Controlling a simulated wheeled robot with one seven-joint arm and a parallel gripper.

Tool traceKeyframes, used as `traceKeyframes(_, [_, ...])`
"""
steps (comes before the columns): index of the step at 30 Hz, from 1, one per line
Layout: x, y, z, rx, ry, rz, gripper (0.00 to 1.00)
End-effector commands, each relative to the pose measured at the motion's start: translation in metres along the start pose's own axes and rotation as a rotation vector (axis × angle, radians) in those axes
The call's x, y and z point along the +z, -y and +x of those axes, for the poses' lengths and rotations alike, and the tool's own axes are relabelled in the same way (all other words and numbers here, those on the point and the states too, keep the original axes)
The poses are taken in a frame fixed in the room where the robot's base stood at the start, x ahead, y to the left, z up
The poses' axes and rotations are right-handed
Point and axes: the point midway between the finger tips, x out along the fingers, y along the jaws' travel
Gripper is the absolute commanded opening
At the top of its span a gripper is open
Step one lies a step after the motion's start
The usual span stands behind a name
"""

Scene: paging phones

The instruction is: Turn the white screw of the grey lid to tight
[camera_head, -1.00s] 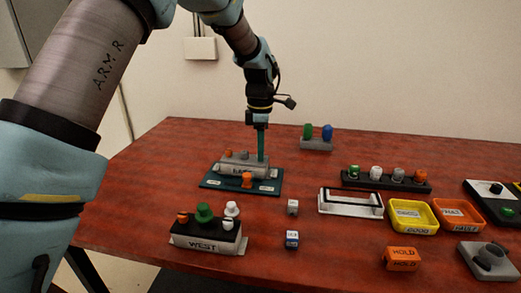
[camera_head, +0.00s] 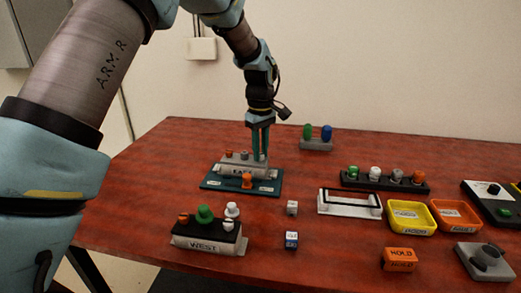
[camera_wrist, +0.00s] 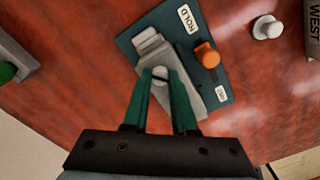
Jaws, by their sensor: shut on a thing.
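The grey lid (camera_head: 238,170) lies on a dark teal plate (camera_head: 210,183) on the red table, with several small knobs on its top. It also shows in the wrist view (camera_wrist: 187,62). My gripper (camera_head: 261,153) points straight down at the right end of the lid. In the wrist view its teal fingers (camera_wrist: 162,80) are shut on a pale, slotted screw head (camera_wrist: 160,74), which I take to be the white screw. The fingers hide its sides, and I cannot tell how tight it is.
An orange knob (camera_head: 247,181) stands on the plate in front of the lid. The WEST box (camera_head: 205,243) with knobs is at the front. A grey block with green and blue knobs (camera_head: 326,132) is behind right.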

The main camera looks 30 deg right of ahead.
Motion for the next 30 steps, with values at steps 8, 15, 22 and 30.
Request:
traceKeyframes(8, [-0.0001,0.0001,-0.0003,-0.001,0.000,0.262,0.00])
traceKeyframes(15, [0.0001,-0.0001,-0.0003,0.000,0.001,0.460,0.00])
traceKeyframes(22, [0.0000,-0.0001,-0.0003,-0.001,0.000,0.595,0.00])
traceKeyframes(30, [0.0001,-0.0003,-0.0001,0.000,0.000,0.671,0.00])
